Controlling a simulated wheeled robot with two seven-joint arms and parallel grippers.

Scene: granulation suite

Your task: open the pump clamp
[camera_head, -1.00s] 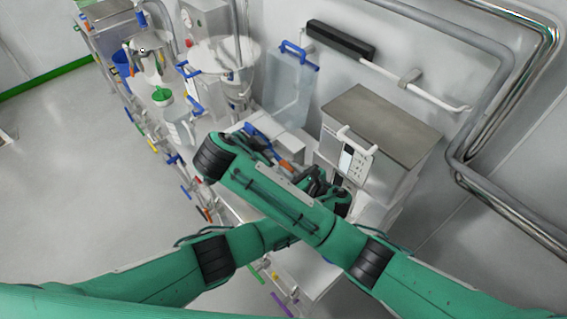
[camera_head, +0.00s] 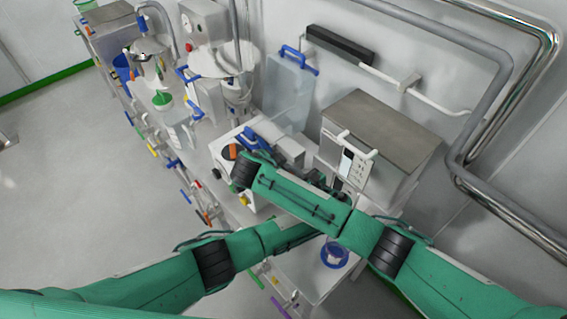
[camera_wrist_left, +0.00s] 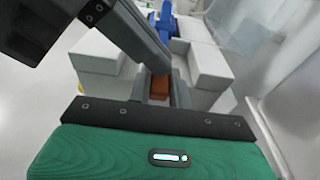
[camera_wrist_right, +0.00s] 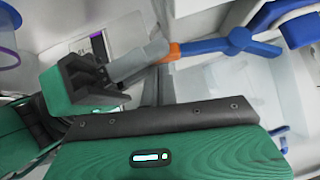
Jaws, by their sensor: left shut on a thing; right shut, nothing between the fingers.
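The white pump (camera_head: 225,180) stands on the bench, partly covered by my right arm. Its blue clamp lever (camera_head: 250,138) shows on top. In the right wrist view the blue lever (camera_wrist_right: 238,40) ends in an orange tip (camera_wrist_right: 173,50). My left gripper (camera_wrist_left: 160,90) is shut on an orange piece (camera_wrist_left: 160,82), which looks like the lever's tip. The blue part (camera_wrist_left: 168,30) lies beyond. My right gripper (camera_wrist_right: 162,80) is shut and empty close to the orange tip.
A grey-topped box with a panel (camera_head: 385,130) stands right of the pump. A clear plate with blue handles (camera_head: 288,88) stands behind. A blue ring (camera_head: 335,255) lies on the bench at the front. Pipes run along the wall. The floor at left is clear.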

